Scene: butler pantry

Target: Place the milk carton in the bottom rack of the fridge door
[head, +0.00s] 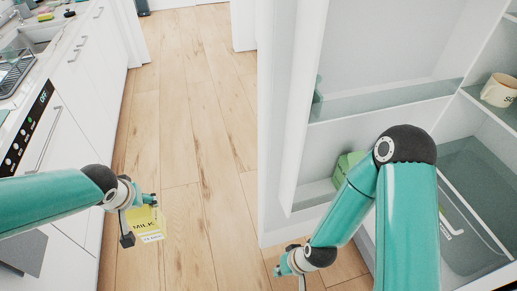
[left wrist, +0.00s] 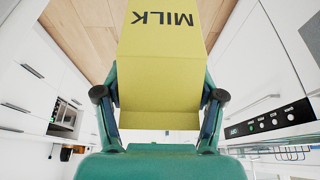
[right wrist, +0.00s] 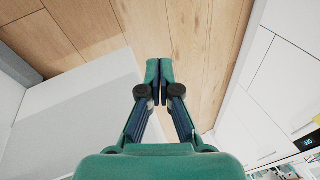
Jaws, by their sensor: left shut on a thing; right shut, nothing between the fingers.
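The yellow milk carton (head: 148,224) is in my left gripper (head: 138,219), held over the wooden floor left of the fridge. In the left wrist view the carton (left wrist: 165,70) fills the space between the fingers of the left gripper (left wrist: 160,105), its MILK lettering upside down. My right gripper shows in the right wrist view (right wrist: 160,80) with its fingertips together and empty.
A green box-like item (head: 346,165) stands in a lower door rack. A cream mug (head: 499,90) sits on a fridge shelf at right. White counters with an oven panel (head: 28,125) line the left. The floor (head: 190,110) between is clear.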

